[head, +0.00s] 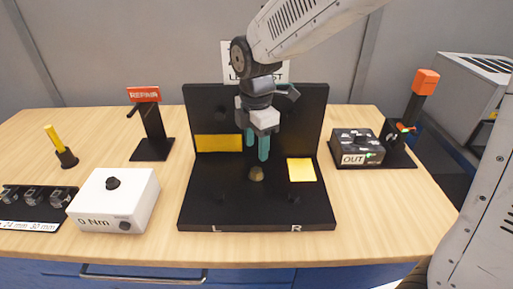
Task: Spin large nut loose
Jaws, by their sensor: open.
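A small brass-coloured rounded piece (257,175), perhaps the large nut, sits near the middle of the black fixture's base (220,210). It is too small to tell its shape or any thread. My gripper (257,152) points down with two teal fingers, open and apart from each other. The fingertips look to be above and a little behind the brass piece. I cannot tell whether they touch it. Nothing shows between the fingers. The base is marked L and R at its front edge.
The fixture's back panel (308,110) stands close behind my gripper. A yellow strip (217,143) and a yellow square (301,170) flank it. At left are a white 0 Nm box (112,200), a REPAIR stand (152,145) and a socket rack (35,205). An OUT box (357,147) stands right.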

